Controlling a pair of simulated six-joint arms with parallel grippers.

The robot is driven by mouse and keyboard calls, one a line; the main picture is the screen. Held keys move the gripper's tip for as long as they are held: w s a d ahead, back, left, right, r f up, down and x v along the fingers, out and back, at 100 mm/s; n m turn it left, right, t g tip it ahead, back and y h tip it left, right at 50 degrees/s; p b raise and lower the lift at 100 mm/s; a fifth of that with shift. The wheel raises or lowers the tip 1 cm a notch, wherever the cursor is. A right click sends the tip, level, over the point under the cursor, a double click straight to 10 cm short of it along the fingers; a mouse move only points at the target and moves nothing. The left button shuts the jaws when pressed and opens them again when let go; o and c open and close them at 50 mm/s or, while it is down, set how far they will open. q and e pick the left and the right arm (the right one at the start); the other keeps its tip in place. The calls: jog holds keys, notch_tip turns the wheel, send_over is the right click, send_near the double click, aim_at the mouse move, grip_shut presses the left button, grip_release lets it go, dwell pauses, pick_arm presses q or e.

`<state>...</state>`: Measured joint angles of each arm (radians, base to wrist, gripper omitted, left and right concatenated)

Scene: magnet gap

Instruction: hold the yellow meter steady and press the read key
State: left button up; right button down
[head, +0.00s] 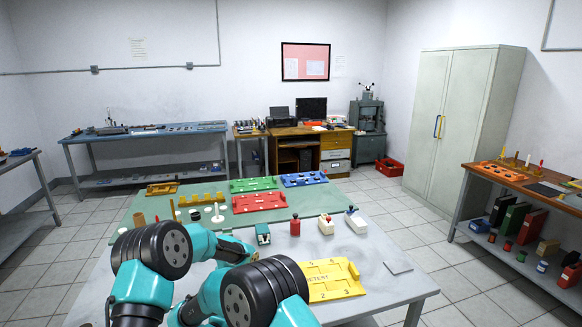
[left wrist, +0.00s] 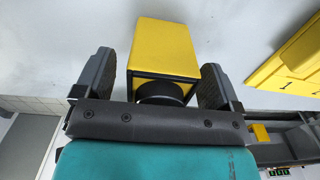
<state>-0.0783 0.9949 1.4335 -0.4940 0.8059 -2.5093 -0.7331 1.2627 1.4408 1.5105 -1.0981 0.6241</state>
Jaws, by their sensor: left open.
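In the left wrist view a yellow box-shaped body (left wrist: 165,38), which looks like the meter, has a dark round part (left wrist: 163,92) at its near end. My left gripper (left wrist: 158,64) is open, with one finger on each side of the box. A gap shows on the left side; contact on the right cannot be told. No read key can be made out. In the head view my arms cover the front of the table, and the meter and both gripper tips are hidden there.
Behind are a red piece (head: 295,226), two white pieces with coloured tops (head: 326,228), and red (head: 260,202), green (head: 253,184) and blue trays (head: 304,179). The table's right front is mostly free.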

pick_arm(q)
notch_tip(320, 180, up, 11)
jog(key=shift+r, duration=0.1)
dwell(0.3)
